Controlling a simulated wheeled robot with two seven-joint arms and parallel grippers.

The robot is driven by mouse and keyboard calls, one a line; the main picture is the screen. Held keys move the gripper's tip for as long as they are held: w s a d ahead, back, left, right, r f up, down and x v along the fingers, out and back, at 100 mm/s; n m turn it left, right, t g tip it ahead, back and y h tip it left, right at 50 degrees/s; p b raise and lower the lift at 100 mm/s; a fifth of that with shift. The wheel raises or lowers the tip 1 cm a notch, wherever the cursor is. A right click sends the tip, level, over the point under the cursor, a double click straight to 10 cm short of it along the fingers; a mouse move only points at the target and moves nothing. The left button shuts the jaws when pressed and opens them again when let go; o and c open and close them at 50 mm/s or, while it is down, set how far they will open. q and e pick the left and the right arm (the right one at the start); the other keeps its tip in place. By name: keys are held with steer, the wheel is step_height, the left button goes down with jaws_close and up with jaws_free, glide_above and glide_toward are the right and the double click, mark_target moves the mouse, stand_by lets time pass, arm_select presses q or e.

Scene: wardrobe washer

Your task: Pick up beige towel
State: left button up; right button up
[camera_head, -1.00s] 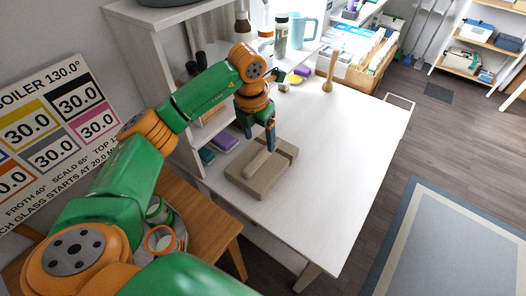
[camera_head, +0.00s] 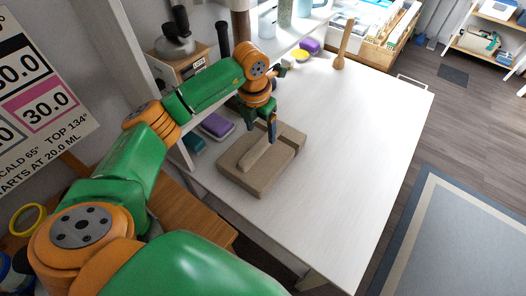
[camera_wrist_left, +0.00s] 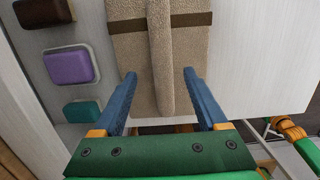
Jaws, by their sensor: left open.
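The beige towel (camera_head: 281,173) lies folded on the white table near its left edge. It has a raised ridge along its middle and a dark brown band across it. In the left wrist view the towel (camera_wrist_left: 188,50) fills the top centre. My left gripper (camera_head: 272,137) points down at the towel's far end. In the left wrist view its blue fingers (camera_wrist_left: 160,78) are open and spread on either side of the ridge, with nothing gripped. I cannot tell whether the fingertips touch the towel. My right gripper is not in view.
The white table (camera_head: 345,150) is clear to the right of the towel. Purple (camera_wrist_left: 69,66) and teal (camera_wrist_left: 83,111) items sit left of the towel. A wooden pestle-like tool (camera_head: 343,45) stands at the back. A patterned rug (camera_head: 470,240) lies on the floor at right.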

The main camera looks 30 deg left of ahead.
mark_target(263, 141)
arm_select(q)
steer(key=f, duration=0.4)
steer(key=shift+w+d+f+p, duration=0.1)
steer(key=shift+w+d+p, duration=0.1)
steer(key=shift+p, duration=0.1)
jaws_close()
stand_by(1.0)
